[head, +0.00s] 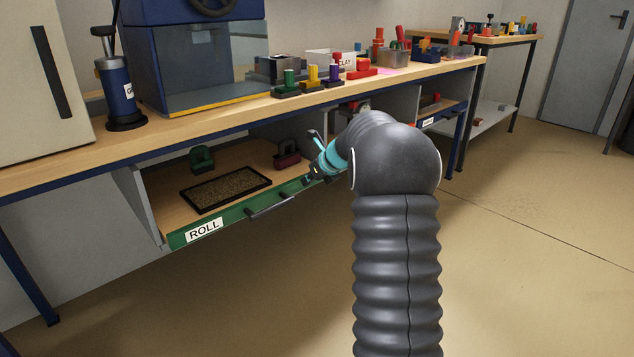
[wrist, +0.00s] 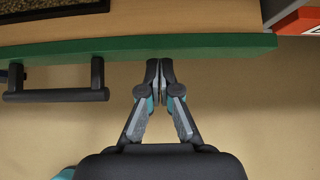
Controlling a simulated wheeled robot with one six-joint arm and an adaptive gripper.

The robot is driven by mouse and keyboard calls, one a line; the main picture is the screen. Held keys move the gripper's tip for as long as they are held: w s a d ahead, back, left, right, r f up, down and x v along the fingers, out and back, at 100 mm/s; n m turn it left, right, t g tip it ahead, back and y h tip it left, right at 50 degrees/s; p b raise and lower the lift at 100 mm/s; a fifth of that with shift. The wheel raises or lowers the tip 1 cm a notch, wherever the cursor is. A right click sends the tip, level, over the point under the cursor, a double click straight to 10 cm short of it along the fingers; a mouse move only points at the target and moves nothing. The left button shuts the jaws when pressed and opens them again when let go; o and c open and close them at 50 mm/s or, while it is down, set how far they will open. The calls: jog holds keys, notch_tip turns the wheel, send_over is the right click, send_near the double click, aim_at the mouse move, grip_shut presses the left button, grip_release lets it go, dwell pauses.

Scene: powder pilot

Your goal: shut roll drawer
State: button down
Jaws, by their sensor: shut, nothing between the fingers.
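The roll drawer stands open under the bench, its green front (head: 230,217) bearing a white ROLL label and a dark bar handle (head: 271,206). In the wrist view the green front edge (wrist: 215,44) runs across the top, with the handle (wrist: 55,95) at the left. My gripper (wrist: 160,64) is shut and empty, its fingertips at the green front, right of the handle. Whether they touch it I cannot tell. In the head view my gripper (head: 312,174) is small and partly merges with the drawer's right end.
Inside the drawer lie a dark-rimmed tray (head: 225,188), a green object (head: 202,159) and a dark red object (head: 287,156). The workbench top (head: 215,109) overhangs the drawer. An orange-red front (wrist: 301,22) shows at the right in the wrist view. The floor before the drawer is clear.

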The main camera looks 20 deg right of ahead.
aim_at(298, 177)
jog(key=shift+w+a, duration=0.1)
jog(key=shift+w, duration=0.35)
jog(key=w+p, duration=0.1)
jog(key=p, duration=0.1)
jog(key=w+a+p, duration=0.1)
jog(key=w, duration=0.1)
jog(key=shift+r+p, duration=0.2)
jog(key=shift+p, duration=0.15)
jog(key=shift+w+a, duration=0.1)
jog(key=shift+w, duration=0.25)
jog(key=shift+w+f, duration=0.1)
jog(key=shift+f, duration=0.1)
